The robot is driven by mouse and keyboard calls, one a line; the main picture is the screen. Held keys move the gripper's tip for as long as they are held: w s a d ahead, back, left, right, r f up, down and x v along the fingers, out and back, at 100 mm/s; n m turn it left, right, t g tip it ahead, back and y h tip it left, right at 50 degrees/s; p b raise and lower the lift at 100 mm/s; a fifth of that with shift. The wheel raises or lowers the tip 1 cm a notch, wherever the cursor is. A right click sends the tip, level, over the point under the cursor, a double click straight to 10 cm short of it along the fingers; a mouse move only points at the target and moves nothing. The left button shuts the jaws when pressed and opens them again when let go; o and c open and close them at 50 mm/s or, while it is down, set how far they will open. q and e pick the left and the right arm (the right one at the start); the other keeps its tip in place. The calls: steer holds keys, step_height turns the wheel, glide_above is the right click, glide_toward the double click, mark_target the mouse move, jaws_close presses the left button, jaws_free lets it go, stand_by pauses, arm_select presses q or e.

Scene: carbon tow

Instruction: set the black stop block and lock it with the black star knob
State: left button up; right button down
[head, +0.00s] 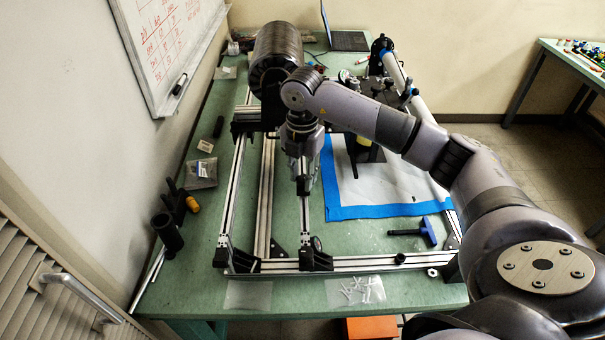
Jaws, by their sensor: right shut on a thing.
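My right gripper (303,187) points down over the middle aluminium rail (306,218) of the frame. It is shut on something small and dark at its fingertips. The fingers hide most of that piece, and I cannot tell whether it is the stop block or the star knob. A black block-like piece (316,259) with a round part on it stands where this rail meets the front rail. A small round black piece (400,258) sits at the front rail, right of centre; I cannot tell if it is the star knob. My left gripper is not in view.
The frame stands on a green table (375,290). A blue-handled tool (426,232) lies right of the rail, near a blue-edged white sheet (385,190). A dark cylinder roll (277,55) is behind. White pieces (362,290) lie in front. Black tubes (167,233) stand left.

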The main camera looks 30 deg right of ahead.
stand_by(0.4)
steer(key=c, duration=1.3)
jaws_free()
steer(key=shift+r, duration=0.25)
step_height(320, 180, up, 12)
steer(key=shift+f, duration=0.25)
